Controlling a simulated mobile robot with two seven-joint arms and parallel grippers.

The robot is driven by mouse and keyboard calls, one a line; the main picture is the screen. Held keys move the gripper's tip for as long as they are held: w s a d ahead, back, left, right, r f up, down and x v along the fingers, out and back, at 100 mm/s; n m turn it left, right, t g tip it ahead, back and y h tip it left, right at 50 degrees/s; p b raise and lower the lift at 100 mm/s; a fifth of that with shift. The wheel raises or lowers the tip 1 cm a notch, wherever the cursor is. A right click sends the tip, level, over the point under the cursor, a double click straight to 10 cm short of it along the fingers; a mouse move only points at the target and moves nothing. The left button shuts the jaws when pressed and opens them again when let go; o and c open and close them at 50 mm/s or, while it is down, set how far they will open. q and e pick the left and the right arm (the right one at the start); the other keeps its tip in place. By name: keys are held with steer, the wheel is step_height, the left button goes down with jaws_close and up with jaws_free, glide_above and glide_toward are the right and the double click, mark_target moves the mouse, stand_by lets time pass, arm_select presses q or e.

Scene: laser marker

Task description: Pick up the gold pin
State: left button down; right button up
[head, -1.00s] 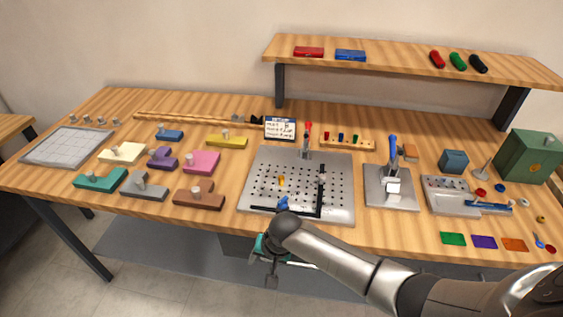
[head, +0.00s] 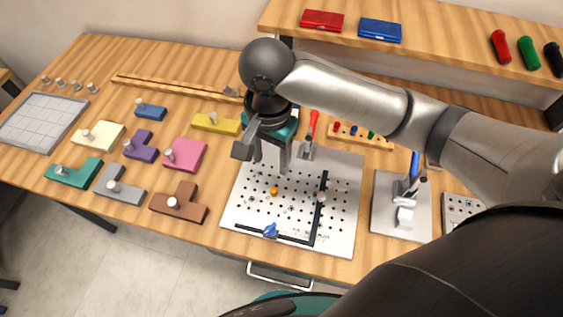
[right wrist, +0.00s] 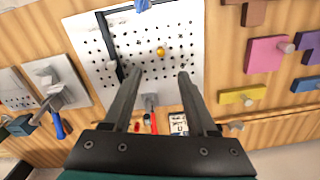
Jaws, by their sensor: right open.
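The gold pin (head: 274,191) stands in the perforated metal plate (head: 345,225), left of the black fence bars. In the right wrist view the pin (right wrist: 160,51) shows as a small gold dot on the plate (right wrist: 185,25), ahead of the fingertips. My right gripper (head: 270,167) is above the back left part of the plate, pointing down, apart from the pin. In the right wrist view its two fingers (right wrist: 158,76) are spread, with nothing between them. My left gripper is not in view.
A red-handled clamp (head: 308,145) stands at the plate's back edge, close to my right gripper. A blue knob (head: 270,230) is at the front bar. Coloured blocks, such as the brown one (head: 180,204), lie to the left. A blue-handled clamp (head: 407,190) stands right. A shelf (head: 440,45) overhangs the back.

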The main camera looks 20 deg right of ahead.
steer(key=b, duration=0.2)
glide_above(274, 189)
steer(key=s, duration=0.1)
step_height(274, 189, down, 9)
steer(key=shift+a+r, duration=0.1)
steer(key=shift+w+f, duration=0.1)
steer(key=shift+f, duration=0.75)
steer(key=f, duration=0.1)
steer(key=f+b, duration=0.1)
steer(key=f, duration=0.1)
steer(key=shift+w+f, duration=0.3)
steer(key=shift+w, duration=0.1)
steer(key=shift+f+b, duration=0.3)
steer(key=shift+f, duration=0.1)
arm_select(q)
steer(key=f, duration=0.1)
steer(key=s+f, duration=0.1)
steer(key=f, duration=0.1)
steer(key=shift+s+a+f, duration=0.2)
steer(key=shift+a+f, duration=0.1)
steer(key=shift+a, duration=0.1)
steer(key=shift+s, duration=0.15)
arm_select(e)
jaws_close()
